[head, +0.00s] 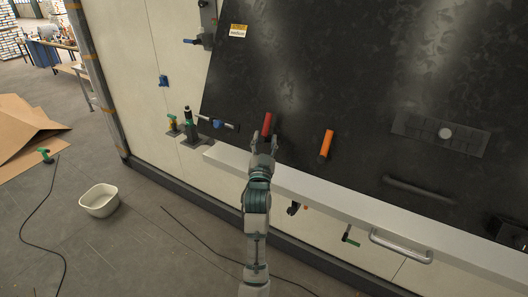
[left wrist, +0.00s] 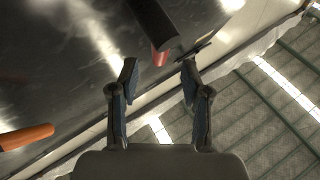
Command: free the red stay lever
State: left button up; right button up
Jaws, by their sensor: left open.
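The red stay lever (head: 267,123) is a short red handle on the black tilted panel (head: 290,70). In the left wrist view its red part (left wrist: 160,56) shows below a dark bar, just beyond and between the fingertips. My left gripper (head: 263,143) is open right below the lever in the head view. In the left wrist view both fingers of the gripper (left wrist: 158,72) stand apart with no object held between them. Whether a finger touches the lever cannot be told. My right gripper is not in view.
An orange handle (head: 326,143) sits on the panel to the right of the red one. A white ledge (head: 330,197) with a metal grab handle (head: 400,246) runs below the panel. Green-topped fittings stand left of it. A white tub (head: 99,200) is on the floor.

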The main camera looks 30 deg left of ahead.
pick_arm(q)
jog(key=v, duration=0.5)
jog(key=shift+s+d+f, duration=0.1)
jog(key=shift+s+f, duration=0.05)
jog(key=shift+s, duration=0.05)
